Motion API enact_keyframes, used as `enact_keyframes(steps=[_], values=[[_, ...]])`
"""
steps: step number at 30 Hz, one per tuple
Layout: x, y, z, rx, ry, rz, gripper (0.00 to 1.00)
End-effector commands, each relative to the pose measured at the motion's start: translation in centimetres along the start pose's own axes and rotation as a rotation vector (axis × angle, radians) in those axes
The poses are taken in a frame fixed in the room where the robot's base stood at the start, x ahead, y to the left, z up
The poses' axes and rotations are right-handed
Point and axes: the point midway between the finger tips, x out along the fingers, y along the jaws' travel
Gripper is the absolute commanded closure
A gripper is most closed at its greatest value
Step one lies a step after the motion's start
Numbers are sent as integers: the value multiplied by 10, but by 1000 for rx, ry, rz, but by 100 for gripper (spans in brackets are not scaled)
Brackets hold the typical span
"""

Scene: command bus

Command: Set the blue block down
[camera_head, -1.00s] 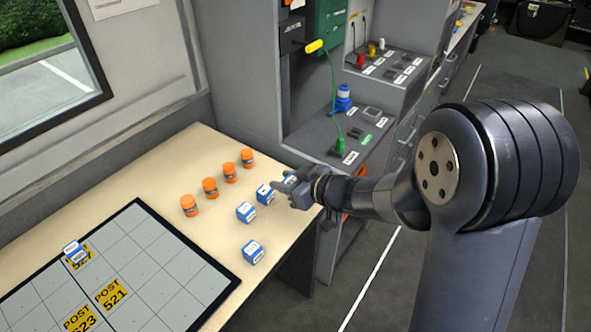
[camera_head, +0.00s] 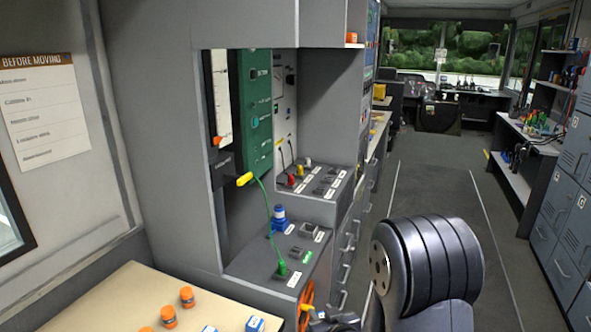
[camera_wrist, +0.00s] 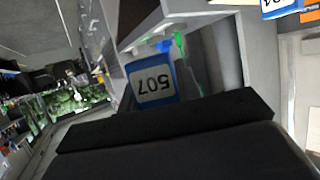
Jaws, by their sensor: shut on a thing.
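A blue block with a white face marked 507 (camera_wrist: 155,84) is held at my gripper in the wrist view, its number upside down. My gripper (camera_wrist: 163,110) shows there as a dark bar across the block's lower edge; the far part of the grip is hidden. In the head view my gripper (camera_head: 332,319) is at the bottom edge, right of the table, partly cut off.
Orange-capped jars (camera_head: 187,297) stand on the beige table (camera_head: 125,290). The aisle floor (camera_head: 430,190) is clear.

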Motion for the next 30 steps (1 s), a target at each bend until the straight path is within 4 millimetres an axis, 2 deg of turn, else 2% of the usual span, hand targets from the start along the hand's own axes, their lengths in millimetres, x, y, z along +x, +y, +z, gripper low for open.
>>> enact_keyframes(steps=[1, 3, 6, 9, 13, 21, 25, 30], values=[[-6, 18, 7, 26, -6, 57, 90], [-13, 38, 16, 54, -6, 127, 90], [-22, 60, 27, 86, -3, 206, 90], [-29, 72, 34, 106, -2, 251, 90], [-33, 76, 49, 113, -4, 269, 90], [-43, 67, 91, 114, -5, 268, 90], [-47, 65, 101, 113, -2, 267, 90], [-48, 64, 103, 113, 1, 267, 90]])
